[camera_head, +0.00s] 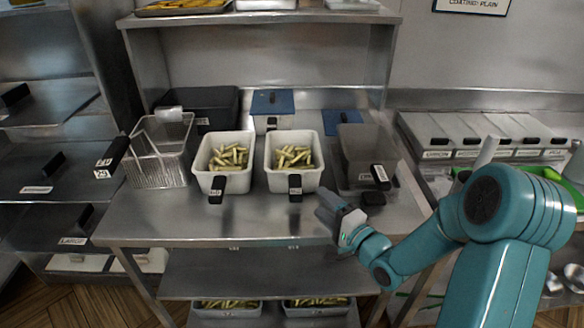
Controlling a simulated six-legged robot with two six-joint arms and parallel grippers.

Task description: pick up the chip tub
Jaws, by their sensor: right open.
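Two white tubs of cut chips stand side by side on the steel table, each with a black tag at its front. The left chip tub (207,178) stands beside a wire basket. The right chip tub (308,178) is the closer one to my right gripper (328,207). My right gripper is open, in front and to the right of that tub, near the table's front edge, and looks apart from it. Its jaws are small and partly hidden by its own body. My left gripper is not in view. I cannot tell which tub is meant.
A wire basket (160,160) stands left of the tubs, and a dark translucent container (362,150) stands right. Black and blue-lidded containers (272,102) are behind. More chip tubs (228,311) sit on the lower shelf. The table front (255,220) is clear.

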